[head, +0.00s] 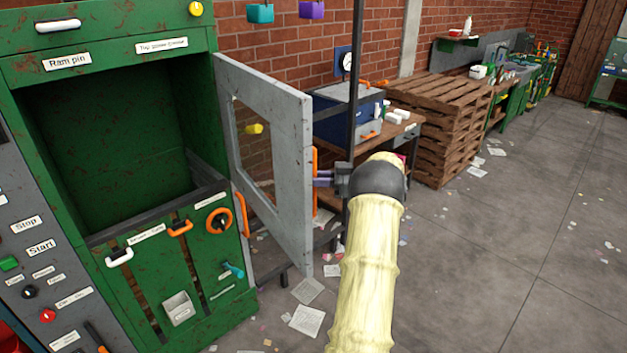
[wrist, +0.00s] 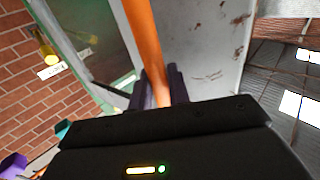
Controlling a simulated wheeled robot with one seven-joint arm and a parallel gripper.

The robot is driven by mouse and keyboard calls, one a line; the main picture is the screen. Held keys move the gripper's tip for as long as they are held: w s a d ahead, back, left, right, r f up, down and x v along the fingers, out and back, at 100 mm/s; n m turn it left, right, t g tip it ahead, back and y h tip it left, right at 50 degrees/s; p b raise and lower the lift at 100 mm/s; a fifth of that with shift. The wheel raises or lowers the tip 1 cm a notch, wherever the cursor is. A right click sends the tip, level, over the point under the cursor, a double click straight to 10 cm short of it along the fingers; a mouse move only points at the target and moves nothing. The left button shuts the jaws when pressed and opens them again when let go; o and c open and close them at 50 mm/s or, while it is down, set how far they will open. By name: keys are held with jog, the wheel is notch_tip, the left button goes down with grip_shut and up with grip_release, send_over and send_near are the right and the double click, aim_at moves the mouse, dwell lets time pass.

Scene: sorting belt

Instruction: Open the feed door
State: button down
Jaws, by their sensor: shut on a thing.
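The feed door (head: 295,108) is a grey framed panel with a window, hinged on the right side of the green machine (head: 110,70). It stands swung wide open, and the dark chamber (head: 105,140) behind it is exposed. An orange handle (head: 315,180) is on the door's free edge. My gripper (head: 322,178) is shut on this handle, with my arm reaching in from the lower right. In the wrist view the orange handle (wrist: 145,40) runs between the two dark fingers (wrist: 158,88), beside the grey door face (wrist: 205,60).
A dark post (head: 354,100) stands just behind my gripper. A workbench with a blue box (head: 335,120) and stacked pallets (head: 450,125) are behind it. Scraps of paper (head: 307,290) lie on the floor. The grey floor (head: 500,260) to the right is largely clear.

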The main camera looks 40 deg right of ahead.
jog(key=shift+w+r, duration=0.15)
jog(key=shift+r, duration=0.05)
jog(key=c, duration=1.4)
grip_release()
jog(key=shift+w, duration=0.1)
jog(key=b+v, duration=0.5)
jog(key=v, duration=1.2)
jog(key=shift+f, duration=0.1)
jog(key=shift+w, duration=0.1)
